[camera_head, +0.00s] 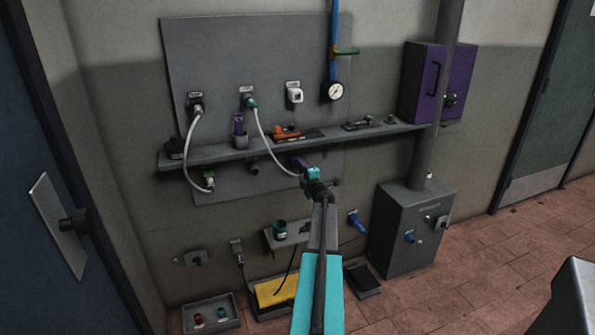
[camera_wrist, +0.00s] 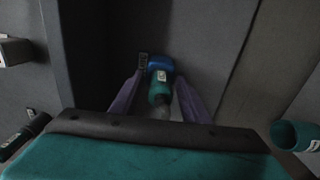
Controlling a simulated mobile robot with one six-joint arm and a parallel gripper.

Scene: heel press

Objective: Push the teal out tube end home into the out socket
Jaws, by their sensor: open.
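The teal tube end (camera_wrist: 159,94) shows in the wrist view, up against a blue socket (camera_wrist: 160,64) on the grey panel. I cannot tell how deep it sits. A small dark label plate is beside the socket; its writing is unreadable. My gripper (camera_wrist: 158,100) is open, with one purple finger on each side of the teal end. In the head view my gripper (camera_head: 299,163) is in front of the panel below the shelf and hides the socket. A pale tube (camera_head: 268,143) runs to it from a teal fitting (camera_head: 251,102) on the upper panel.
A grey shelf (camera_head: 222,153) crosses the panel just above my gripper, with an orange-handled tool (camera_head: 287,132) on it. A second pale tube (camera_head: 188,150) hangs at left. A teal cup (camera_head: 280,229) stands on a lower bracket. A grey cabinet (camera_head: 405,235) stands at right.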

